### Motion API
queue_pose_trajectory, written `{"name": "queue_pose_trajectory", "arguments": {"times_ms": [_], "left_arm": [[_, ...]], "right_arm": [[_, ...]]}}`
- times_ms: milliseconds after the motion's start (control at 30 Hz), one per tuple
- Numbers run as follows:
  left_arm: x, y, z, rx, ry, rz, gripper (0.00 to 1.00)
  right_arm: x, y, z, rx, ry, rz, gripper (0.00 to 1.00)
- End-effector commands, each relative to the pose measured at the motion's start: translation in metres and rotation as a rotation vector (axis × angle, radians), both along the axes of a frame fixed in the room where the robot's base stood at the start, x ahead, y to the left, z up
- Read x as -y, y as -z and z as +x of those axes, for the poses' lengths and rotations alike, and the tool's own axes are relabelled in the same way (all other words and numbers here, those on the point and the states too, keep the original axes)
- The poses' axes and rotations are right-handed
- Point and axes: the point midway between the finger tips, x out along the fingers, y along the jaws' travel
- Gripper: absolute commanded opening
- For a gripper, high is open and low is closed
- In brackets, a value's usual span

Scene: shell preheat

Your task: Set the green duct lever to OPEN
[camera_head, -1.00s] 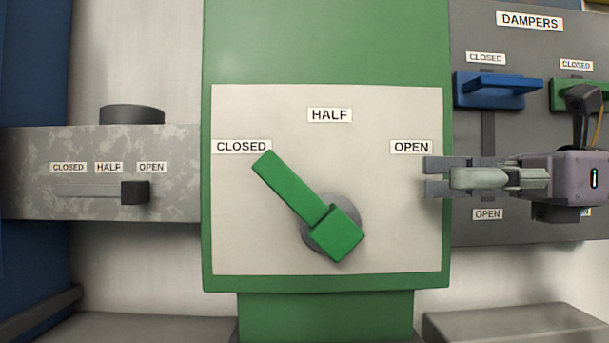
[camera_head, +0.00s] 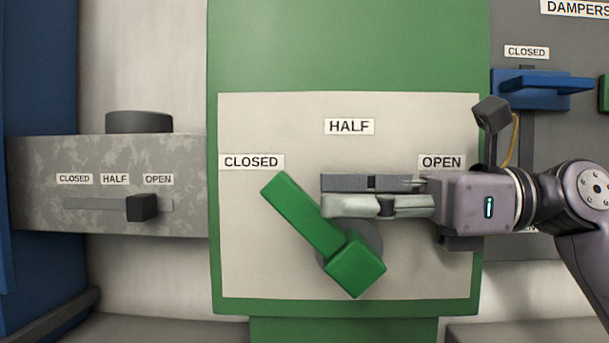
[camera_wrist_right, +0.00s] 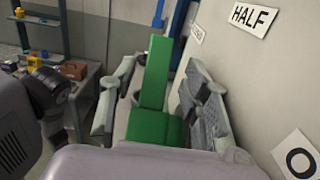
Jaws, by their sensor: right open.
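The green duct lever (camera_head: 312,225) sits on a white plate (camera_head: 250,270) on the green duct, and its arm points up-left toward the CLOSED label (camera_head: 251,162). The HALF label (camera_head: 349,126) is at the top and the OPEN label (camera_head: 441,162) at the right. My right gripper (camera_head: 322,194) comes in from the right in front of the plate, its fingertips close to the lever arm's right side. In the right wrist view the lever (camera_wrist_right: 157,75) shows between the two spread fingers (camera_wrist_right: 160,100). I cannot tell whether they touch it. My left gripper is not in view.
A grey box with a black slider (camera_head: 142,207) at its OPEN mark is on the left. A dampers panel with a blue handle (camera_head: 540,88) is on the right, behind my right arm. In the right wrist view a shelf table (camera_wrist_right: 75,70) stands farther off.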

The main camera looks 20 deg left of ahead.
Motion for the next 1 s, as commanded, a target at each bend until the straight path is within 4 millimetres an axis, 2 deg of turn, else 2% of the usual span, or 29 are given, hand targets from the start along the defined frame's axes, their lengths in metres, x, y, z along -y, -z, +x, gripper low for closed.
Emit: {"name": "queue_pose_trajectory", "arguments": {"times_ms": [100, 233, 400, 633, 1000], "left_arm": [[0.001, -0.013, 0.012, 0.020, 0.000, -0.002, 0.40], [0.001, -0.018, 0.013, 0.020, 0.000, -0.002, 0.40], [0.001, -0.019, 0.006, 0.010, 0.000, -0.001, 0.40], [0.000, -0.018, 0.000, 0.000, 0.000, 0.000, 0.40], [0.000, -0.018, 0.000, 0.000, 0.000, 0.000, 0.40]], "right_arm": [[-0.020, -0.003, -0.007, -0.001, -0.004, 0.000, 0.43], [-0.034, -0.002, -0.010, -0.001, -0.002, -0.001, 0.43], [-0.041, 0.000, -0.012, -0.001, -0.001, 0.000, 0.43], [-0.041, 0.000, -0.012, -0.001, -0.001, 0.000, 0.43], [-0.041, 0.000, -0.012, -0.001, 0.000, 0.000, 0.19]]}}
